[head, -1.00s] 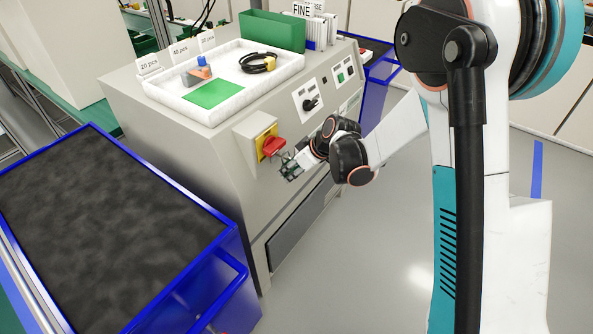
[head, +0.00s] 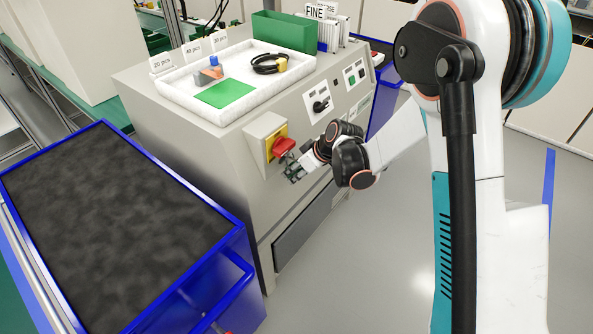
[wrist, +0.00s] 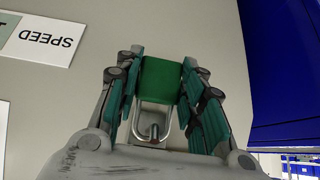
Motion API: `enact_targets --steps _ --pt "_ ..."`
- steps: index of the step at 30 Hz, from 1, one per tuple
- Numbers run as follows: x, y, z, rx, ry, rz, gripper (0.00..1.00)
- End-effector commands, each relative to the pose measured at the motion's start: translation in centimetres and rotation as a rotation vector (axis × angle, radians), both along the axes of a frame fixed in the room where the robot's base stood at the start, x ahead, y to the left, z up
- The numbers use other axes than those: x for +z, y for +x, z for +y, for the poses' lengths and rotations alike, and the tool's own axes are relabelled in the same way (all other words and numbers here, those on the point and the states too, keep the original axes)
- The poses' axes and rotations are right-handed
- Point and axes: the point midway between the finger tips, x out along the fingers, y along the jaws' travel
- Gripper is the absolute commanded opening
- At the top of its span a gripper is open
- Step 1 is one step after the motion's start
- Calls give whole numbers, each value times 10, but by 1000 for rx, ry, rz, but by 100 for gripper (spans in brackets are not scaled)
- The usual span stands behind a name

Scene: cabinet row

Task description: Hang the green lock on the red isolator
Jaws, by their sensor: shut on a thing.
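The red isolator (head: 284,146) is a red rotary handle on a yellow plate, on a grey box at the front of the machine. My gripper (head: 292,173) is just below the handle in the head view; whether they touch I cannot tell. In the wrist view my gripper (wrist: 168,95) has its teal fingers closed on both sides of the green lock (wrist: 161,80). The lock's metal shackle (wrist: 140,120) points toward the palm side of the picture. In the head view the lock is too small to tell apart from the fingers.
A white tray (head: 178,93) with a green pad and a black cable coil sits on the machine top. A black knob (head: 320,105) is right of the isolator. A blue cart (head: 240,240) with a dark top stands at left. Open floor lies at right.

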Motion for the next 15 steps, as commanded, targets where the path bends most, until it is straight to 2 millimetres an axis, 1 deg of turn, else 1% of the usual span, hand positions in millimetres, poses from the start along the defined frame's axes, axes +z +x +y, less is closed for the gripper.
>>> enact_targets --steps 5,6,9,15 --pt "0 0 0 0 0 0 2" --pt "0 0 0 0 0 0 38" --pt "0 0 0 0 0 0 59" --pt "0 0 0 0 0 0 59"
